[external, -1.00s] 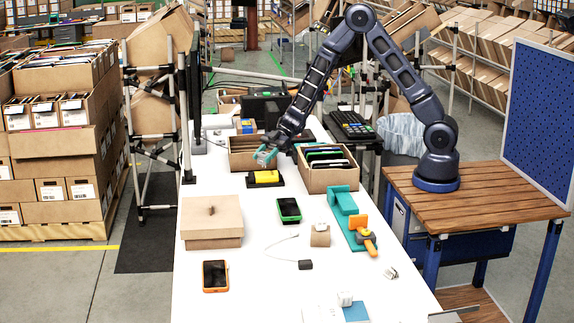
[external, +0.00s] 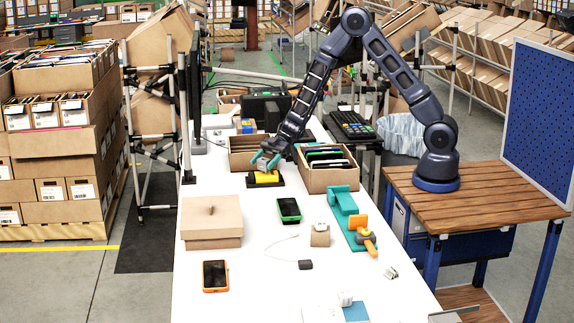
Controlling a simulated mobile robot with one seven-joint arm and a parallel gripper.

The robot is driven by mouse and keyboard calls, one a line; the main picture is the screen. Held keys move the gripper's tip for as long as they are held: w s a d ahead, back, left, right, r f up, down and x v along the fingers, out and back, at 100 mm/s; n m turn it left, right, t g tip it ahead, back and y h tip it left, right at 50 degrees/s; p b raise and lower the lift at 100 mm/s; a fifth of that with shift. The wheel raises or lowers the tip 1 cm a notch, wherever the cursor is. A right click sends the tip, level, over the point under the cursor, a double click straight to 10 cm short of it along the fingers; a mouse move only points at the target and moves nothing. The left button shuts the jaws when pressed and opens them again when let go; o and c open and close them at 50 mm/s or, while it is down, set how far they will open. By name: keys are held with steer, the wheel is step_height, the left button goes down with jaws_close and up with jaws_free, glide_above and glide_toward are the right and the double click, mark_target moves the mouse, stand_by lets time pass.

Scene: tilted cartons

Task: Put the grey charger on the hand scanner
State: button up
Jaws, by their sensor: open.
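My gripper (external: 267,162), with teal fingers, is open and points down at the far end of the white table, just above a yellow-and-black device (external: 264,177) on a dark pad. I cannot tell whether the fingers touch it. An orange and yellow handheld-looking tool (external: 364,236) lies on a teal mat at the right; I cannot tell which of these two is the hand scanner. A small dark grey block with a thin cable (external: 305,265) lies near the middle and may be the grey charger. Another small pale grey piece (external: 390,272) lies at the right edge.
An open carton (external: 245,155) stands behind the gripper, and a carton of upright files (external: 327,177) stands right of it. A closed box (external: 211,222), a green-edged phone (external: 289,210), an orange-edged phone (external: 215,275) and a white cube (external: 345,298) are nearer. White table surface lies clear between them.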

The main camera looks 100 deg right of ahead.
steer(key=v, duration=0.3)
steer(key=shift+w+r, duration=0.1)
steer(key=shift+r, duration=0.05)
step_height(320, 180, up, 13)
steer(key=m+t+h, duration=0.1)
steer(key=h, duration=0.2)
steer(key=s+r+m+h, duration=0.5)
steer(key=s+r+h, duration=0.4)
steer(key=s+r, duration=0.3)
steer(key=s+a+m+g+y, duration=0.1)
steer(key=s+a+g, duration=0.2)
steer(key=s, duration=1.2)
steer(key=s+a+r+m+g+y, duration=0.1)
steer(key=s+a, duration=0.6)
steer(key=s, duration=0.8)
steer(key=shift+s+a+r+m+g, duration=0.15)
steer(key=shift+a+r+m+g, duration=0.3)
steer(key=shift+g, duration=0.55)
steer(key=shift+d+f, duration=0.1)
steer(key=shift+d, duration=0.05)
